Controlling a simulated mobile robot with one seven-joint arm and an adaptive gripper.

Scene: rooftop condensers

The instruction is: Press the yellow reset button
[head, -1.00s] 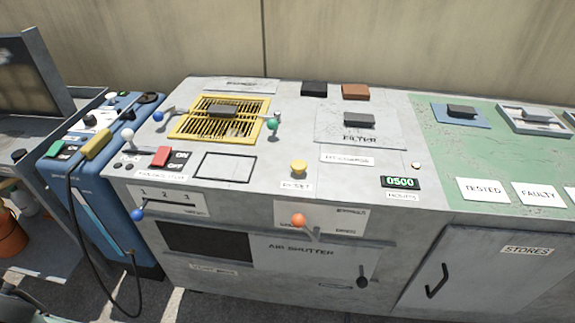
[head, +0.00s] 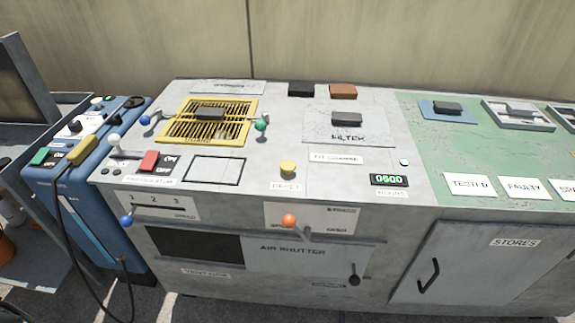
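The yellow reset button (head: 288,167) is a small round mushroom-shaped knob on the grey cabinet top (head: 260,200), near its front edge in the head view. A white label reading RESET (head: 287,187) lies just in front of it. Nothing covers or touches the button. I cannot tell from this view whether it is pressed in. My gripper is not in view.
Left of the button are a red switch (head: 149,161) and a yellow guard grille (head: 207,122) with levers. An orange-knobbed lever (head: 289,220) projects from the front below. A counter display (head: 389,180) sits to the right. A blue machine (head: 88,180) with a hose stands left.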

